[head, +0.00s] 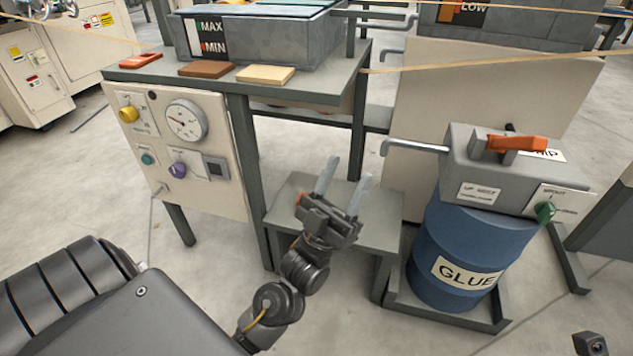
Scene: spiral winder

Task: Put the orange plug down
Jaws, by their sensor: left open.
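My left gripper (349,170) is open over the low grey stand (385,222), its two pale fingers pointing away from me. Nothing shows between the fingers. A small orange patch (301,200) shows at the left side of the gripper body. It may be the orange plug, mostly hidden behind the gripper, but I cannot tell for sure. I cannot tell whether it touches the stand.
A blue glue drum (470,240) with a grey pump head and orange lever (515,143) stands to the right. A panel (180,150) with a gauge and knobs stands left. The grey table (335,82) above carries three flat blocks and a metal tank.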

